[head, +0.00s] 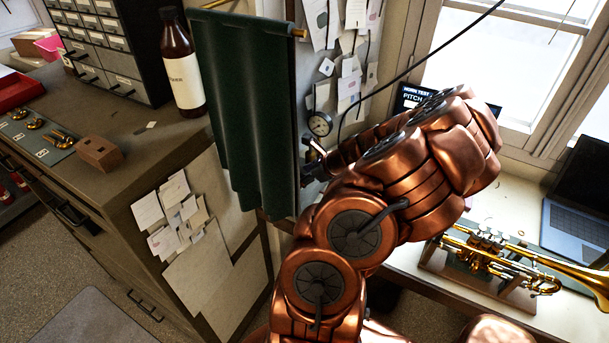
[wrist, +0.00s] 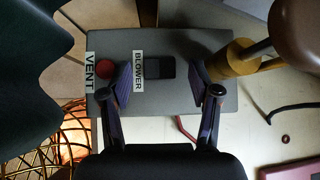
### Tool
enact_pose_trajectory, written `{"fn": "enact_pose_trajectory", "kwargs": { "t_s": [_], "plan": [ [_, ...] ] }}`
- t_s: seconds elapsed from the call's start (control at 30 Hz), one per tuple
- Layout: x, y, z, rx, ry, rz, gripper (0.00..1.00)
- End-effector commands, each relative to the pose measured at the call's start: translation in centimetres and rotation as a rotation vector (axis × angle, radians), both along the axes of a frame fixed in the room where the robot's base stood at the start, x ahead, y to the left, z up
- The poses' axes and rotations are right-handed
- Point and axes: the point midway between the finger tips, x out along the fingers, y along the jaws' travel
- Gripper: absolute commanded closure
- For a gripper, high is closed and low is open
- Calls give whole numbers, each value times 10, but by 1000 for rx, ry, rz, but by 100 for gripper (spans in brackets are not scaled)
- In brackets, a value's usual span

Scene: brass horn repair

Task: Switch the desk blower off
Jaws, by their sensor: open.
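In the wrist view, a grey control box (wrist: 207,105) carries a dark rocker switch (wrist: 160,67) beside a label reading BLOWER. A round red button (wrist: 105,70) sits left of it beside a VENT label. My gripper (wrist: 162,80) is open, its two fingers on either side of the switch with nothing between them. Whether the fingertips touch the box, and which way the rocker is set, I cannot tell. In the head view my gripper (head: 310,168) is small and partly hidden near the curtain edge; the box is not visible there.
A green curtain (head: 245,110) hangs left of my gripper and fills the wrist view's left edge. A brass-coloured cylinder (wrist: 234,63) stands close to the right finger. A wire cage (wrist: 62,135) is at lower left. A trumpet (head: 490,255) rests on the bench at right.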

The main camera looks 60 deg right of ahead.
Motion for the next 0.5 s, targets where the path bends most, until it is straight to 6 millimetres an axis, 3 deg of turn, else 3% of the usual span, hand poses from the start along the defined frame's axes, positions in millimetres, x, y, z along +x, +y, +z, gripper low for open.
{"fn": "enact_pose_trajectory", "kwargs": {
  "t_s": [0.27,0.5],
  "plan": [
    [-17,-1,16,-4,0,-5,38],
    [-49,-1,48,-5,0,-5,38]
  ]
}}
